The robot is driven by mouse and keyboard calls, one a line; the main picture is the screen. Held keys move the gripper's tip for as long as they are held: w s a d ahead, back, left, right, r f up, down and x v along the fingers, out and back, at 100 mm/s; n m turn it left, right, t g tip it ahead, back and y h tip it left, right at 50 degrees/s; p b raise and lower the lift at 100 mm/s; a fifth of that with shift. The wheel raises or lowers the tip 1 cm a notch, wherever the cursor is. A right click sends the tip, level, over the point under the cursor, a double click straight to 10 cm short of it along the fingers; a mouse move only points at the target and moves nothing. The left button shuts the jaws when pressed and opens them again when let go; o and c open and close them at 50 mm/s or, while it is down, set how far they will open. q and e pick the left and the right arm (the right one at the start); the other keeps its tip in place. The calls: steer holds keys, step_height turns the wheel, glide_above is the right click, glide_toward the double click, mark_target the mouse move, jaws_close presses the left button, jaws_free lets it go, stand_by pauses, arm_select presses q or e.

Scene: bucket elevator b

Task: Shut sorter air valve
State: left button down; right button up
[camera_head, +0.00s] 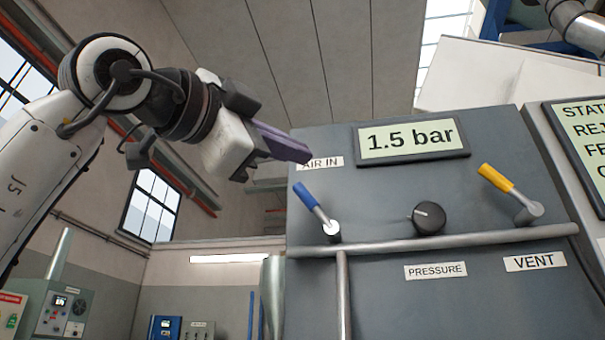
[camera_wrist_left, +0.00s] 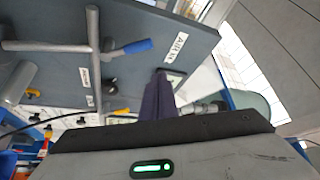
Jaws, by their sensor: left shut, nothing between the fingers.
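The sorter air panel (camera_head: 380,200) is a grey cabinet face. The blue-handled AIR IN valve lever (camera_head: 307,197) sits on its left side, tilted up and to the left from its pivot on the horizontal pipe. In the left wrist view the blue lever (camera_wrist_left: 137,47) shows beside the AIR IN label (camera_wrist_left: 180,46). My left gripper (camera_head: 308,155) is shut and empty, its purple fingers in front of the AIR IN label, above the blue lever and apart from it in the picture. The display (camera_head: 411,137) reads 1.5 bar. My right gripper is not in view.
A yellow VENT lever (camera_head: 497,178) and a black PRESSURE knob (camera_head: 429,217) are to the right on the panel. A horizontal pipe (camera_head: 450,241) runs below them, with a vertical pipe (camera_head: 343,290) under the blue lever. A second screen (camera_head: 585,140) stands at the right edge.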

arm_select(q)
steer(key=v, duration=0.4)
steer(key=shift+s+d+f+b, duration=0.15)
steer(key=shift+s+f+b, duration=0.2)
steer(key=shift+s+f, duration=0.1)
